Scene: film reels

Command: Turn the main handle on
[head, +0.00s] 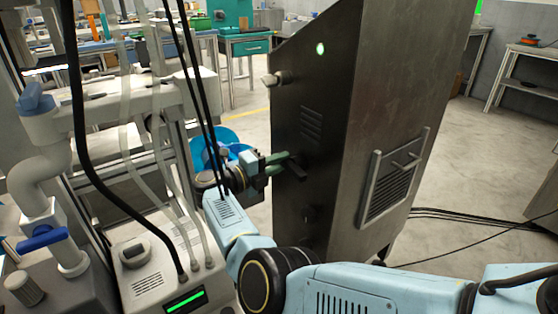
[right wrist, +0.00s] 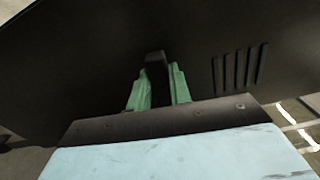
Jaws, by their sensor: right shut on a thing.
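The main handle (head: 295,161) appears to be a small black lever on the dark side face of the tall metal cabinet (head: 375,100). My right gripper (head: 278,163) is at that face with its green fingers shut on the handle. In the right wrist view the black handle (right wrist: 156,62) stands between the two green fingers of my right gripper (right wrist: 158,78). Its lower part is hidden by the gripper body. A round green light (head: 320,48) glows near the top of the same face. My left gripper is not in view.
A pale knob (head: 275,78) sticks out above the handle, near vent slots (head: 311,123). Pipework with blue valve levers (head: 42,238) and hanging hoses stand close on the left. A blue round container (head: 215,138) is behind my right arm. Cables (head: 470,216) lie on the floor at right.

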